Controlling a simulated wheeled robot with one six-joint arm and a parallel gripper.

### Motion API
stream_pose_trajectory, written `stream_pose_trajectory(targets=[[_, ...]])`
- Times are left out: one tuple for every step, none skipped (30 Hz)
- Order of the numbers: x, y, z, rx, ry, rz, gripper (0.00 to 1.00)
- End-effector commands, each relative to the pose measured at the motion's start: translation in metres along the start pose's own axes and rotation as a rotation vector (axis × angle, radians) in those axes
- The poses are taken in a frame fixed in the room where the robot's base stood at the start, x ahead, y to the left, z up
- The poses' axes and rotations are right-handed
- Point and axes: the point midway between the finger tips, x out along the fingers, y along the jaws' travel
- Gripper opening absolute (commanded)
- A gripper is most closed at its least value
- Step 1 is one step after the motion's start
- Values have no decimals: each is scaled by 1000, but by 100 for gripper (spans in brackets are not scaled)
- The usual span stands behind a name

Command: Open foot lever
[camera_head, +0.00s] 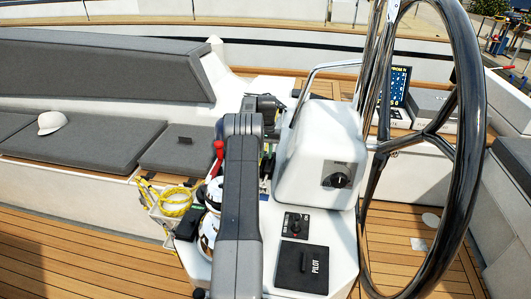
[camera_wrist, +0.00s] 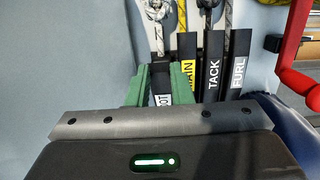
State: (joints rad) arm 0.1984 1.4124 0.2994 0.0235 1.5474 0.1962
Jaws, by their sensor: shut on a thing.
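The foot lever (camera_wrist: 160,65) is a black lever, leftmost in a row in the wrist view. Its white label is partly covered, with only the last letters showing. My gripper (camera_wrist: 158,86) has green fingers on either side of this lever and is shut on it. The main lever (camera_wrist: 187,50), with a yellow label, stands close to the right finger. The tack lever (camera_wrist: 214,70) and the furl lever (camera_wrist: 238,70) stand further right. In the head view my arm hides the gripper and most of the lever row.
A red handle (camera_wrist: 293,60) stands right of the levers. Ropes (camera_wrist: 229,14) run behind them. In the head view, the white console (camera_head: 325,150) and large steering wheel (camera_head: 470,130) are right of my arm. A yellow rope (camera_head: 176,203) hangs left. Teak floor (camera_head: 80,250) is clear at left.

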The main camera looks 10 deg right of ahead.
Motion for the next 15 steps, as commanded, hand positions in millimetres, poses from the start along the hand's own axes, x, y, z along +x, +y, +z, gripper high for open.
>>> stream_pose_trajectory(targets=[[-1,0,-1,0,1,0,0],[-1,0,-1,0,1,0,0],[-1,0,-1,0,1,0,0],[-1,0,-1,0,1,0,0],[-1,0,-1,0,1,0,0],[-1,0,-1,0,1,0,0],[-1,0,-1,0,1,0,0],[-1,0,-1,0,1,0,0],[-1,0,-1,0,1,0,0],[-1,0,-1,0,1,0,0],[-1,0,-1,0,1,0,0],[-1,0,-1,0,1,0,25],[-1,0,-1,0,1,0,29],[-1,0,-1,0,1,0,29],[-1,0,-1,0,1,0,29]])
